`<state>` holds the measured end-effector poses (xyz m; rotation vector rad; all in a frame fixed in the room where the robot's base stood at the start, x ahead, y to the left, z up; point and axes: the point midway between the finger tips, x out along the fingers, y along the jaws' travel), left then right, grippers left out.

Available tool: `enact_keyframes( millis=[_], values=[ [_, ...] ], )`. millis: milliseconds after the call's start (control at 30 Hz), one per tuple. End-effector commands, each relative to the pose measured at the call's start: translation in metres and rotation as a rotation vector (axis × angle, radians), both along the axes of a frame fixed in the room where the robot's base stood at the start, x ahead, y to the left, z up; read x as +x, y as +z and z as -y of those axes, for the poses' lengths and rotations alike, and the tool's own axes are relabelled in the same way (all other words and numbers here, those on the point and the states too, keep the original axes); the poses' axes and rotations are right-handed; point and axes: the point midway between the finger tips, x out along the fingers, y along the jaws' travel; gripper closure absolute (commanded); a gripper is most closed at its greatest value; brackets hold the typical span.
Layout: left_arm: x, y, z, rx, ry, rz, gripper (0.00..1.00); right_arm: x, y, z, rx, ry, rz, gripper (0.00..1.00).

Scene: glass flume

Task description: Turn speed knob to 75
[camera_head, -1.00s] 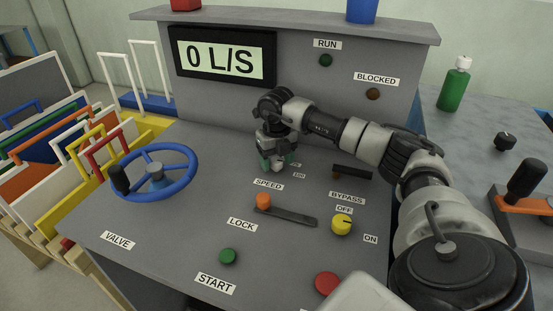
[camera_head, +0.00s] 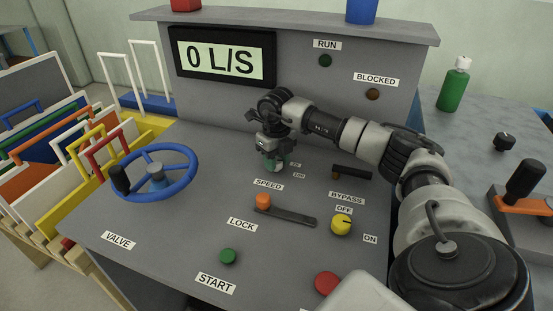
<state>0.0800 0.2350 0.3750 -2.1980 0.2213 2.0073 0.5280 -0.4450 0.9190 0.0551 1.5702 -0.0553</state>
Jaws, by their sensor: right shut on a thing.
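My right gripper (camera_head: 273,163) reaches down over the panel just above the SPEED label (camera_head: 268,185). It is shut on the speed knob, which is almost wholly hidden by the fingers. Small scale marks show to the right of the fingers, one of which looks like 100. The knob's pointer and setting cannot be read. The display (camera_head: 224,60) shows 0 L/S. My left gripper is not in view.
Near the gripper are the orange-tipped LOCK lever (camera_head: 263,201) in its slot, the dark bypass handle (camera_head: 352,172), the yellow knob (camera_head: 341,225) and the blue valve wheel (camera_head: 190,160). A green START button (camera_head: 228,256) and red button (camera_head: 327,284) sit in front.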

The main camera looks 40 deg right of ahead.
Motion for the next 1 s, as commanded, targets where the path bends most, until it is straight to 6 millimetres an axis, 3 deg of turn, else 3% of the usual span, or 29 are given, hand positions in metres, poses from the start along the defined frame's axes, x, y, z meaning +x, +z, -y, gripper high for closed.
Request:
enact_keyframes(
  millis=[500, 1000],
  values=[
    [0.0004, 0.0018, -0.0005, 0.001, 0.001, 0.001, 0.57, 0.0003, 0.0007, 0.0001, 0.0, 0.403, 0.001, 0.87],
    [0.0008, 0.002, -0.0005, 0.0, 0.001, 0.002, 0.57, 0.0005, 0.0008, 0.0002, 0.0, 0.547, 0.002, 0.87]
  ],
)
